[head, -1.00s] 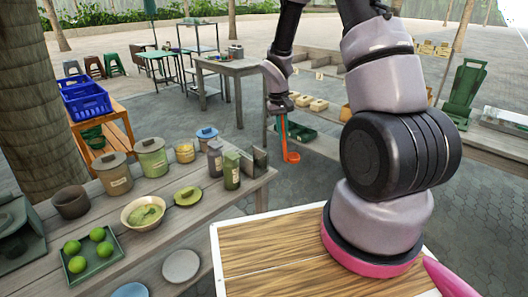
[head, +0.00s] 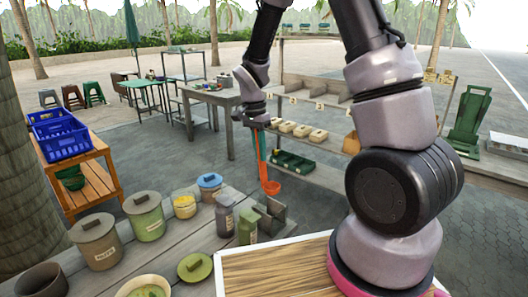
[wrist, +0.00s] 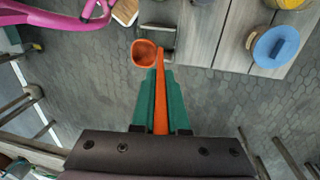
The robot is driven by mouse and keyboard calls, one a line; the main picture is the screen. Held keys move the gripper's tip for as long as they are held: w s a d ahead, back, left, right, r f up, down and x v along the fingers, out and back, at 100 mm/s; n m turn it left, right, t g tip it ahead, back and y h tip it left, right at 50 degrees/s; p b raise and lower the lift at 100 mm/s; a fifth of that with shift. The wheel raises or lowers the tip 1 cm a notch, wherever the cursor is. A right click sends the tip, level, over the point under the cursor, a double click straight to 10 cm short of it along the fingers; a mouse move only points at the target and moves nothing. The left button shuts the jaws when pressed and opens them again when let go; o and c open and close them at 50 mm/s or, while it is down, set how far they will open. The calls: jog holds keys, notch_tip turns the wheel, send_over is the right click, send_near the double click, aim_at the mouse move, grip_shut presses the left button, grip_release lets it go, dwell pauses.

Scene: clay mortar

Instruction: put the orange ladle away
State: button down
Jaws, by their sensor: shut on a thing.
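The orange ladle (head: 271,187) hangs below my gripper (head: 261,156), bowl lowest, above the floor near the far end of the wooden table (head: 188,240). In the wrist view my gripper's green fingers (wrist: 161,74) are shut on the handle of the ladle (wrist: 144,53), and the bowl sticks out beyond the fingertips. A dark slotted rack (head: 272,215) stands at the table's end, just below the bowl in the head view. The bowl looks apart from it, but the depth gap is hard to judge.
A shelf unit (head: 318,118) with a green tray (head: 295,164) stands behind my arm. A blue crate (head: 62,138) sits on an orange rack at left. Paved floor lies open between.

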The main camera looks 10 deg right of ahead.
notch_tip(320, 180, down, 13)
dwell(1.0)
jog(key=shift+f, duration=0.1)
jog(key=c, duration=0.8)
grip_release()
jog(key=shift+c, duration=0.2)
jog(key=shift+n+t+y, duration=0.5)
jog(key=shift+t+y, duration=0.1)
jog(key=shift+t, duration=0.1)
jog(key=r, duration=0.6)
jog(key=d+r, duration=0.1)
jog(key=r, duration=1.3)
jog(key=shift+d, duration=0.15)
jog(key=s+d+r+n+t+y, duration=0.1)
jog(key=s+d+r+n+t, duration=0.1)
jog(key=s+r, duration=0.6)
jog(key=s+d+r+n+t, duration=0.3)
jog(key=s+d+r+t, duration=0.2)
jog(key=s+r, duration=0.4)
notch_tip(320, 180, up, 4)
jog(key=shift+s+r+n+y, duration=0.15)
jog(key=shift+s+n+y, duration=0.15)
jog(key=shift+y, duration=0.1)
